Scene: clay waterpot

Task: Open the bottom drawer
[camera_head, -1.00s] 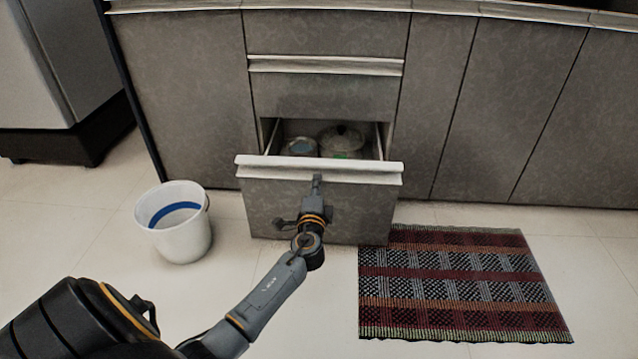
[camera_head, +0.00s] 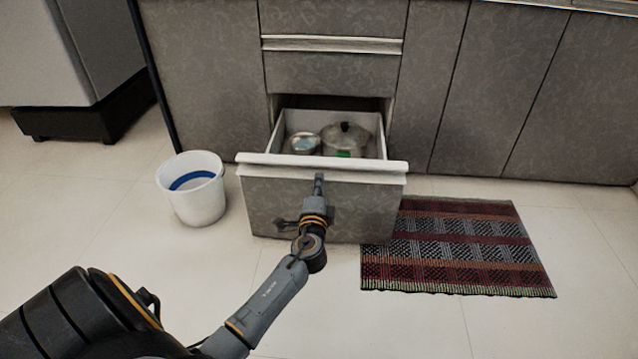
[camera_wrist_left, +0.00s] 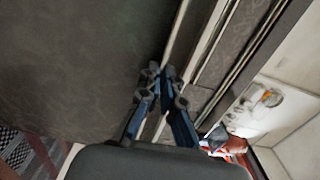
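The bottom drawer (camera_head: 270,205) is pulled well out of the grey cabinet, with its white inner walls showing. A pale handle strip (camera_head: 370,164) runs along the top of its front. Inside are a lidded pot (camera_head: 345,142) and a smaller round metal container (camera_head: 303,143). My left gripper (camera_head: 318,181) is at the middle of the drawer front's top edge. In the left wrist view its two fingers (camera_wrist_left: 161,75) are close together around the handle strip, seemingly shut on it. Their exact contact is partly hidden. My right gripper is not in view.
A white bucket (camera_head: 195,205) with a blue band inside stands on the floor left of the drawer. A striped woven mat (camera_head: 455,245) lies to the right. Another closed drawer (camera_head: 325,72) is above. Pale floor lies open in front.

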